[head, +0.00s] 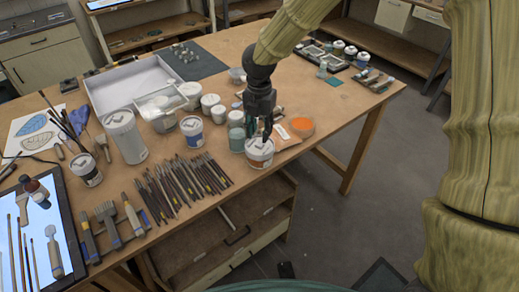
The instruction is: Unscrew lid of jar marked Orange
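A small white jar (259,160) with an orange-brown mark on its side stands near the table's front right edge. Its white lid (256,147) is on top; the writing is too small to read. My gripper (264,136) points down from above, its dark fingers at the lid's back right side. I cannot tell whether the fingers touch the lid or how far apart they are. The arm comes in from the upper right.
Several brushes (184,188) lie at the front left. White jars (210,104) crowd behind. Floor is clear beyond the table's right edge.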

